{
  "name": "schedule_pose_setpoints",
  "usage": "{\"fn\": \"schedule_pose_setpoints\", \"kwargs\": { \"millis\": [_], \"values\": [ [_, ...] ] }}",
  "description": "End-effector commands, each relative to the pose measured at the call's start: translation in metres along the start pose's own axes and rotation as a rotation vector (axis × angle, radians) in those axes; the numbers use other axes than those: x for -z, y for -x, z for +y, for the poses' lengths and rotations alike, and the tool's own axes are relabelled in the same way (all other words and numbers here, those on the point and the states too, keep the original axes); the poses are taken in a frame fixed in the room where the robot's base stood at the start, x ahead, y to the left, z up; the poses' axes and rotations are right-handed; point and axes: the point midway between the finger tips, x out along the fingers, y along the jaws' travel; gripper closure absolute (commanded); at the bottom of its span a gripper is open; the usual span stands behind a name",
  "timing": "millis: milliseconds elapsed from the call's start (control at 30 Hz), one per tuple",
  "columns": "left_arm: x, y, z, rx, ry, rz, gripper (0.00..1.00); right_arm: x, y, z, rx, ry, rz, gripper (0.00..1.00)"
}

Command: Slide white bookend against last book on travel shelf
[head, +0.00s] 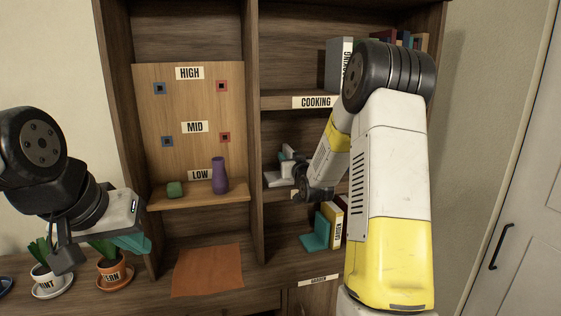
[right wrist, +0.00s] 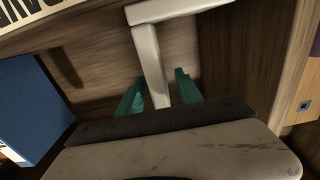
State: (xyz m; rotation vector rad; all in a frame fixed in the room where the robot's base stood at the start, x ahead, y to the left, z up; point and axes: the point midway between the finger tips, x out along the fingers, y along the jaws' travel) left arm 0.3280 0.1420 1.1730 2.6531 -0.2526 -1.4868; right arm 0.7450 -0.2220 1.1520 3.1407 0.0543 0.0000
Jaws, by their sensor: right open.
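A white bookend (head: 278,179) stands on the middle shelf of the right bay, between the cooking and garden shelves. My right gripper (head: 288,157) is at it, partly hidden by my own forearm. In the right wrist view, the gripper's two teal fingers (right wrist: 158,88) are apart, with the bookend's narrow white plate (right wrist: 150,62) between them. A gap seems to show on either side of the plate. A blue book (right wrist: 30,105) stands to the left there, apart from the bookend. In the head view my arm hides the books on this shelf. My left gripper (head: 98,247) is open and empty.
The cooking shelf (head: 280,100) above holds books, and a teal bookend (head: 316,234) stands by the garden books below. Potted plants (head: 113,271) are near my left gripper.

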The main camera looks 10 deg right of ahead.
Motion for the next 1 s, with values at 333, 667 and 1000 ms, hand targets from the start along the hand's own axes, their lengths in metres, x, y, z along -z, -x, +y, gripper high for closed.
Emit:
{"fn": "schedule_pose_setpoints", "kwargs": {
  "millis": [333,667,1000],
  "values": [
    [0.000,0.000,0.000,0.000,0.000,0.000,1.00,0.000,-0.034,0.000,0.000,-0.001,-0.001,0.58],
    [0.000,0.000,0.000,0.000,0.000,0.000,1.00,0.000,-0.035,0.000,0.000,-0.001,-0.001,0.66],
    [0.000,0.000,0.000,0.000,0.000,0.000,1.00,0.000,-0.035,0.000,0.000,0.000,0.000,1.00]
  ]
}}
